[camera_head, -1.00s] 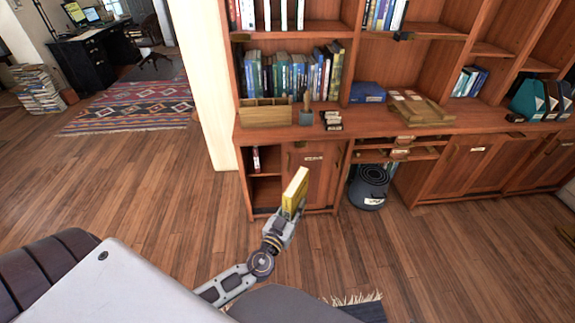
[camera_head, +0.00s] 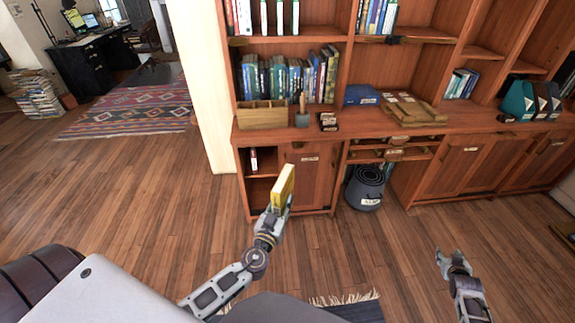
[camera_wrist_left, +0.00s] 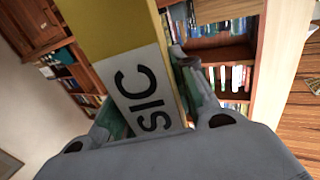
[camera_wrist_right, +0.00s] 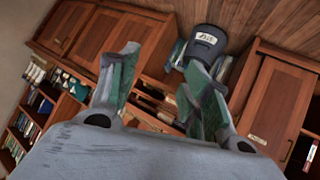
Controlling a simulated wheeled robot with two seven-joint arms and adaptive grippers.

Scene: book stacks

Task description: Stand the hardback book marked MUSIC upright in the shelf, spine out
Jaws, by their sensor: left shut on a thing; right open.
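The yellow hardback book (camera_head: 283,187) is held upright in my left gripper (camera_head: 274,212), in front of the low cabinet. In the left wrist view the book (camera_wrist_left: 110,35) has a white label reading "SIC", partly hidden by the gripper (camera_wrist_left: 150,105), which is shut on it. The wooden shelf unit (camera_head: 343,62) stands ahead, with upright books (camera_head: 288,78) in its left bay. An open lower compartment (camera_head: 262,190) left of a cabinet door holds one thin upright book (camera_head: 253,160). My right gripper (camera_head: 453,258) is open and empty over the floor; it also shows in the right wrist view (camera_wrist_right: 160,85).
The counter carries a wooden organizer box (camera_head: 262,116), a blue box (camera_head: 362,95), a wooden tray (camera_head: 412,108) and teal file holders (camera_head: 530,100). A dark bin (camera_head: 365,188) stands under the counter. The floor before the cabinets is clear.

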